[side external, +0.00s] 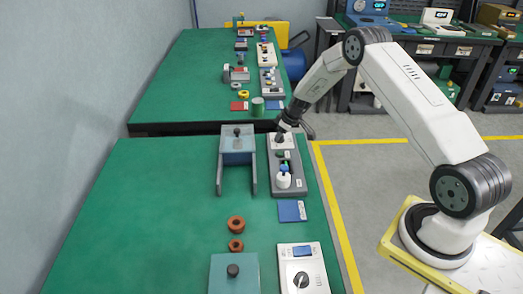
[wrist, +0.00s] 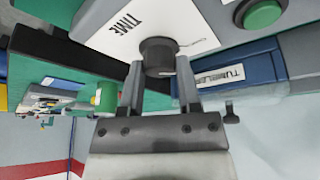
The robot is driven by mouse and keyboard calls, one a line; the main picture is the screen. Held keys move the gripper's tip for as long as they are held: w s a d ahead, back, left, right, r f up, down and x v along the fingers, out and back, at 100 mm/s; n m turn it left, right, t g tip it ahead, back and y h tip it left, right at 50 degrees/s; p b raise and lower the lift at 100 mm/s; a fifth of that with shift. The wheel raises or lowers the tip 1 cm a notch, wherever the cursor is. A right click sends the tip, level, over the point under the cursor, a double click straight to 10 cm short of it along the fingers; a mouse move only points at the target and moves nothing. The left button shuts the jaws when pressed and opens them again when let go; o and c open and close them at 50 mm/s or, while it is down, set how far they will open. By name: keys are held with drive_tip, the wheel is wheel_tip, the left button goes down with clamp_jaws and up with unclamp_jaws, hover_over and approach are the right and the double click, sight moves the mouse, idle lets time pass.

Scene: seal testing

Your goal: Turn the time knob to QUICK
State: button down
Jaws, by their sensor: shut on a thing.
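The dark round time knob (wrist: 158,53) stands on a white plate (wrist: 190,20) marked TIME in the wrist view. My gripper (wrist: 159,74) is shut on the knob, with one finger on each side of it. In the side external view my gripper (side external: 279,134) is at the far end of the grey control panel (side external: 300,165) and hides most of the knob. I cannot read a QUICK mark or tell which way the knob points; a thin curved line shows on the plate beside it.
A green button (wrist: 264,13) is close to the knob, by a blue labelled part (wrist: 236,73). A blue-grey fixture (side external: 237,147) with two long arms stands left of the panel. A blue card (side external: 291,211) and brown rings (side external: 236,223) lie nearer on the green table (side external: 150,220).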

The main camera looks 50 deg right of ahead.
sight(288, 143)
drive_tip(key=shift+d+n+y, duration=0.1)
drive_tip(key=shift+n+y, duration=0.4)
drive_tip(key=shift+n, duration=1)
drive_tip(key=shift+c, duration=1.5)
unclamp_jaws()
drive_tip(key=shift+r, duration=0.15)
drive_tip(key=v, duration=0.7)
drive_tip(key=shift+r, duration=0.3)
